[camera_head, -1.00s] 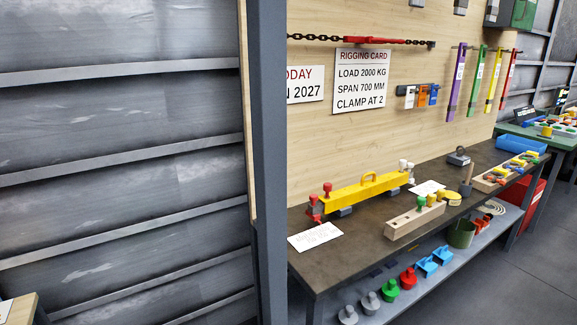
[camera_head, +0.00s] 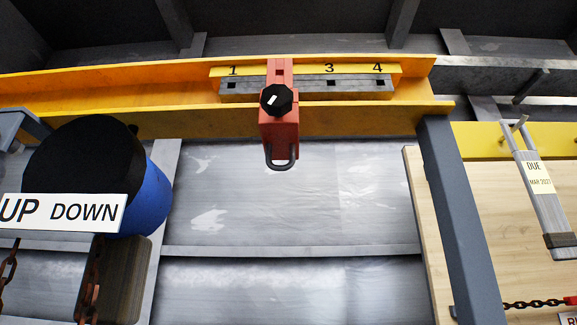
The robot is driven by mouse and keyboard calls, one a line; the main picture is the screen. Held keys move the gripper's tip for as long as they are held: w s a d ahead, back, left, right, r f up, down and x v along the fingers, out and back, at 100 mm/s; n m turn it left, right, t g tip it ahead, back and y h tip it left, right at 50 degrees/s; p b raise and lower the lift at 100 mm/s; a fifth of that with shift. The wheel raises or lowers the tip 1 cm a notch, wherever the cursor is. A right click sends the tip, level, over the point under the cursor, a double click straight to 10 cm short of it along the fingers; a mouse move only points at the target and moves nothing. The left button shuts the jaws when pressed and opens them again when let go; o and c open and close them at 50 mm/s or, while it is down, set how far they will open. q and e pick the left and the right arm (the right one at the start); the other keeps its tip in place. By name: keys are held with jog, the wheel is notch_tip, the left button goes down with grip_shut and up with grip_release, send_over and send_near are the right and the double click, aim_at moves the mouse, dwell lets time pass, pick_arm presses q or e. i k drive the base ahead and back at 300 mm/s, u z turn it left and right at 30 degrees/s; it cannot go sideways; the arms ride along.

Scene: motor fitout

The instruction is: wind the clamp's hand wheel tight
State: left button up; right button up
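A red beam clamp (camera_head: 279,130) hangs on the yellow overhead beam (camera_head: 180,123), between the 1 and 3 marks of the numbered scale (camera_head: 307,88). The scale's 2 mark is hidden behind the clamp. Its black hand wheel (camera_head: 277,99) faces me and has a white mark on it. A grey shackle loop (camera_head: 281,158) hangs at the clamp's lower end. I cannot tell from this view how tight the clamp sits. Neither of my grippers shows.
A blue and black hoist body (camera_head: 150,195) with an UP DOWN sign (camera_head: 62,212) and rusty chain hangs at the left. A grey post (camera_head: 462,225) stands right of the clamp. A grey tagged sling (camera_head: 540,190) hangs at the far right. The space below the clamp is clear.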

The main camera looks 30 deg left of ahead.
aim_at(276, 100)
jog(key=u, duration=0.75)
jog(key=k, duration=0.3)
jog(key=u, duration=0.35)
jog(key=i, duration=0.35)
jog(key=z, duration=0.1)
